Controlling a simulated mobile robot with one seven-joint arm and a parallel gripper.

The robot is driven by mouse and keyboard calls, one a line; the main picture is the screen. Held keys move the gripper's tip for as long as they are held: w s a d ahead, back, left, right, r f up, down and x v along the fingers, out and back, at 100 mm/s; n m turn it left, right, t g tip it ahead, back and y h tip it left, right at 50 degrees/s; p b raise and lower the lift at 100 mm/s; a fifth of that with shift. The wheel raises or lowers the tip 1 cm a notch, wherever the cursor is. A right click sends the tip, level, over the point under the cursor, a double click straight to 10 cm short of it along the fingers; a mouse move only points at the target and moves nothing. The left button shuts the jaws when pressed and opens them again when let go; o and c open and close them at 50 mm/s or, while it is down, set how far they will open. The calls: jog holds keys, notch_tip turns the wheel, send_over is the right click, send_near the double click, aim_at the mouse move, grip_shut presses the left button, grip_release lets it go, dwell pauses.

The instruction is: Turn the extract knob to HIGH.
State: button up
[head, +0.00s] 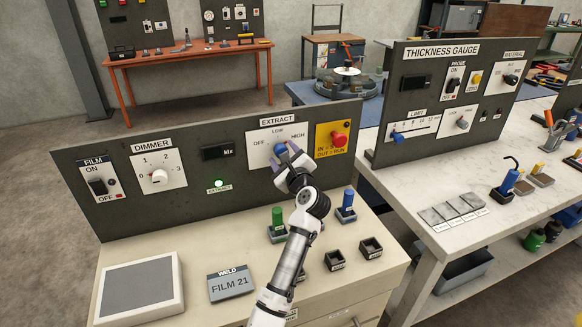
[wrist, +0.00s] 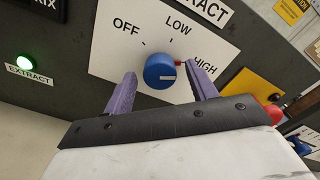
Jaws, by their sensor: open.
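The extract knob (head: 280,149) is round and blue, on a white plate marked OFF, LOW and HIGH on the dark panel. In the wrist view the knob (wrist: 160,70) shows a white line on its face, and a small red mark sits at its right edge, on the side of HIGH (wrist: 205,64). My gripper (wrist: 162,69) is open, its two purple fingers either side of the knob with gaps visible. The head view shows my gripper (head: 288,154) at the plate, partly covering the knob and plate.
A green lamp (head: 219,183) labelled EXTRACT is lit left of the plate. A yellow plate with a red button (head: 338,139) is close on the right. The dimmer knob (head: 159,176) is further left. Green and blue handled items (head: 277,218) stand on the bench below.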

jog(key=b+v, duration=0.4)
jog(key=v, duration=0.9)
jog(key=shift+s, duration=0.1)
